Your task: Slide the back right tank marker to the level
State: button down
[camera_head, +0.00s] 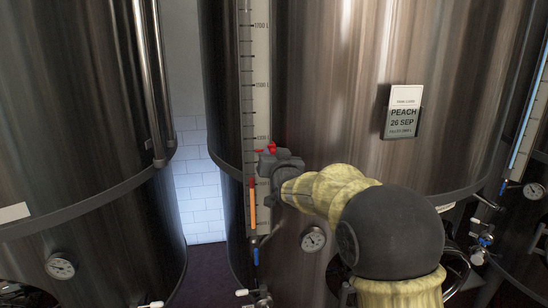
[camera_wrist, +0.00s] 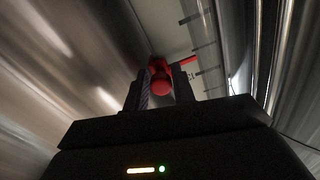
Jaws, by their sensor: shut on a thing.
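The tank marker (camera_head: 272,147) is a small red piece on the level scale of the middle tank in the head view. It also shows in the wrist view as a red knob (camera_wrist: 161,86) with a red pointer edge against the pale scale. The white scale (camera_head: 262,85) has dark ticks and numbers and runs up the tank's left side. An orange-red column (camera_head: 253,205) fills its lower part, with its top below the marker. My gripper (camera_wrist: 160,92) is shut on the knob, with a dark finger on each side. In the head view it partly hides the scale and marker.
The steel tank (camera_head: 330,60) carries a "PEACH 26 SEP" card (camera_head: 403,110) at right and a round gauge (camera_head: 313,239) below. Another tank (camera_head: 70,100) stands at left, across a gap. A third, with a blue-filled scale (camera_head: 527,120), is at right.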

notch_tip(320, 180, down, 12)
jog(key=b, duration=1.1)
jog(key=shift+r, duration=0.15)
jog(key=shift+a, duration=0.1)
jog(key=c, duration=1.2)
grip_release()
jog(key=shift+c, duration=0.2)
jog(key=b+v, duration=0.6)
jog(key=v, duration=1.1)
jog(key=shift+s, duration=0.2)
jog(key=shift+r, duration=0.15)
